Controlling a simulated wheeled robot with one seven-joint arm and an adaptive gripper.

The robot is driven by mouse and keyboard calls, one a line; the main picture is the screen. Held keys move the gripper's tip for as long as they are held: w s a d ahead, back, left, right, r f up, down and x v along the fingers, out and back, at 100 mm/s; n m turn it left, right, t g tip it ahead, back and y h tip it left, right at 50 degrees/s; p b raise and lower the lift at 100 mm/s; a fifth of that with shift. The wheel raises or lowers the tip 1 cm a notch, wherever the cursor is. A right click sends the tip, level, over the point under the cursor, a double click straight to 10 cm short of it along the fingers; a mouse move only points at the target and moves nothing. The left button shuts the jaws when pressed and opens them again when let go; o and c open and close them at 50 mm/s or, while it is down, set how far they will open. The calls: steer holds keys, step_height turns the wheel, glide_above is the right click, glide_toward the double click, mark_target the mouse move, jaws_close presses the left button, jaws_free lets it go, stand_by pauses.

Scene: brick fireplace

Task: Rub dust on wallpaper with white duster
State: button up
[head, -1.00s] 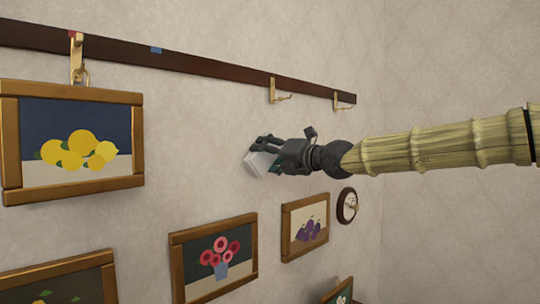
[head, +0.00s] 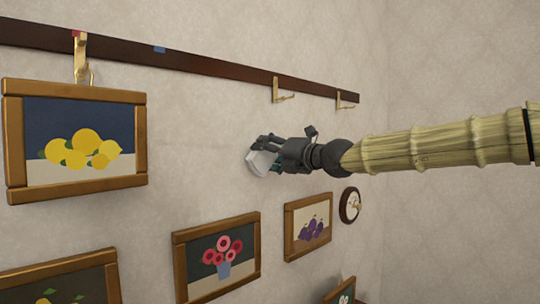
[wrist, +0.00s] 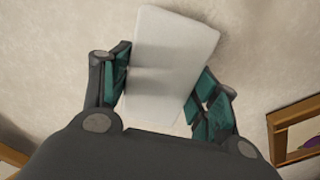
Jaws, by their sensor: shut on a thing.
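A white block-shaped duster (head: 262,162) is held between the fingers of my gripper (head: 268,148), up by the patterned wallpaper (head: 200,120) below the dark rail. In the wrist view the duster (wrist: 170,65) fills the middle, between the teal-padded fingers of my gripper (wrist: 163,100). It lies tilted close to the wallpaper (wrist: 60,50); whether it touches cannot be told. I cannot make out dust clearly; the wall behind the duster is hidden.
A dark rail (head: 200,67) with brass hooks runs above. A lemon picture (head: 80,142) hangs left. A flower picture (head: 218,255), a plum picture (head: 307,225) and a small round plaque (head: 350,205) are below. Bare wall lies between the lemon picture and my gripper.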

mark_target(278, 154)
steer(key=shift+w+a, duration=0.4)
steer(key=shift+a, duration=0.05)
stand_by(0.3)
steer(key=shift+w+d+r, duration=0.1)
steer(key=shift+w+d+r+p, duration=0.1)
steer(key=shift+w+d+p, duration=0.1)
steer(key=shift+p, duration=0.35)
steer(key=w+d+p, duration=0.1)
steer(key=d+p, duration=0.1)
steer(key=shift+w+p, duration=0.35)
steer(key=shift+w+d+f, duration=0.2)
steer(key=shift+w+d, duration=0.05)
steer(key=shift+w+d+r+p, duration=0.2)
steer(key=shift+p, duration=0.6)
steer(key=shift+w+d+f+p, duration=0.15)
steer(key=shift+w+d+p, duration=1.05)
steer(key=shift+p, duration=1.05)
steer(key=shift+a+f+b, duration=0.15)
steer(key=shift+a+b, duration=0.05)
steer(key=shift+b, duration=0.45)
